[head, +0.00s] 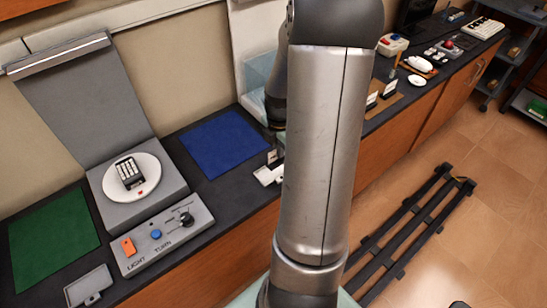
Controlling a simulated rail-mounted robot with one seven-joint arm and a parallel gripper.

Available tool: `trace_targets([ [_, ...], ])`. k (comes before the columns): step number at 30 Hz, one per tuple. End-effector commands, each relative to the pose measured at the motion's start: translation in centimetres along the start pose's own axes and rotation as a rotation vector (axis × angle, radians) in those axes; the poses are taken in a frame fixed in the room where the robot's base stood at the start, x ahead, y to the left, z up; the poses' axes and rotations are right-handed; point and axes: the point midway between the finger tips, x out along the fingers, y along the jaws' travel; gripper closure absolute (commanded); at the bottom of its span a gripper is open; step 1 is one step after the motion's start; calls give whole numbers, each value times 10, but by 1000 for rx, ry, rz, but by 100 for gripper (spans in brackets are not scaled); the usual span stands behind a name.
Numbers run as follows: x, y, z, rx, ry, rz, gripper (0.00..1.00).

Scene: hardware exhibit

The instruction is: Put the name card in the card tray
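A small white card (272,157) with a dark mark shows upright just left of my arm, right below my gripper (274,143). The gripper points down and is partly hidden behind my large grey forearm. Its fingers are too small and covered to show whether they are shut on the card. A small white tray (264,177) lies directly below the card on the dark counter, its right part hidden by my arm. Two more white cards, one (371,101) and another (390,88), stand on a brown board (382,105) right of my arm.
A blue mat (222,144) and a green mat (52,240) lie on the counter. Between them are a grey stand with a white turntable (148,188) and a control box (163,236). A grey tray (89,287) is at front left. A clear panel (256,78) stands behind my gripper.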

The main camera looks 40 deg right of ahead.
Motion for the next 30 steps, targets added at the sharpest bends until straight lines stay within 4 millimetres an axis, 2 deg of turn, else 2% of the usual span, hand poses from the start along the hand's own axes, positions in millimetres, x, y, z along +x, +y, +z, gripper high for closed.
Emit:
trace_targets([
  [8,22,14,-12,-2,1,-1,100],
  [12,43,13,-11,-1,1,-2,100],
  [14,48,13,-10,0,0,-1,100],
  [26,54,13,-10,1,-1,1,100],
  [29,53,13,-10,1,-1,1,76],
  [30,53,13,-10,1,-1,1,76],
])
